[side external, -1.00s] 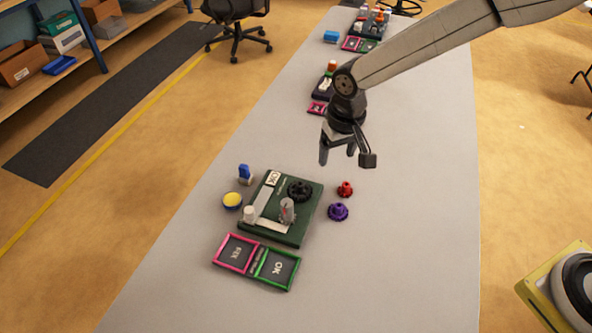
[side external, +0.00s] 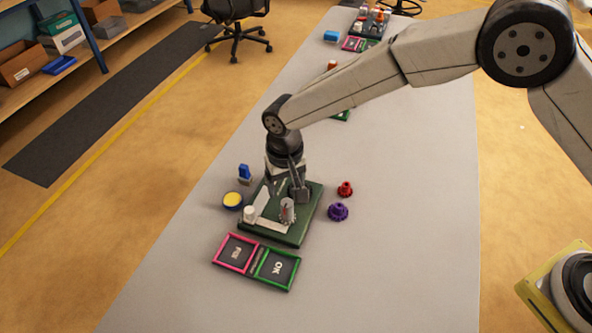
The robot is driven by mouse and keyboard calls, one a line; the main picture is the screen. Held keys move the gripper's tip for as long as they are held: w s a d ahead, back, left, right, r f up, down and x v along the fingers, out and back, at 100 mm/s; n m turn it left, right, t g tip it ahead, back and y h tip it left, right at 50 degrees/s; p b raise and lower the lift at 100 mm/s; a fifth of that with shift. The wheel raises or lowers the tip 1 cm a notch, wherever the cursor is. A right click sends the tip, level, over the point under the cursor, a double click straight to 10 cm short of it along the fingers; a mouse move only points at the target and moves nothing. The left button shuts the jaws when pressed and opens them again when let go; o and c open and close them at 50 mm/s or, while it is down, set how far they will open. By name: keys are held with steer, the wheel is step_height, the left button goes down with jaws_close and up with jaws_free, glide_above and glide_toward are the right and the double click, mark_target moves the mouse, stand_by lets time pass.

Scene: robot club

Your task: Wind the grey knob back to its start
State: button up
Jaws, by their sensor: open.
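A dark green board (side external: 290,236) lies on the grey table. On it stands a grey knob (side external: 287,211) with a thin red mark, near the board's front right. A white round post (side external: 249,213) and pale strips are also on the board. My gripper (side external: 287,190) is open, pointing down over the back of the board, just behind the knob in the picture. I see no contact with the knob. The black gear on the board is hidden behind my gripper.
A red gear (side external: 345,188) and a purple gear (side external: 338,212) lie right of the board. A blue bottle-like piece (side external: 244,173) and a yellow-topped cup (side external: 232,200) are left. A pink-framed FIX pad (side external: 236,252) and green-framed OK pad (side external: 277,268) lie in front.

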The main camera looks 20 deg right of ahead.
mark_target(287, 203)
steer(key=shift+f, duration=3.2)
jaws_close()
steer(key=shift+n, duration=0.4)
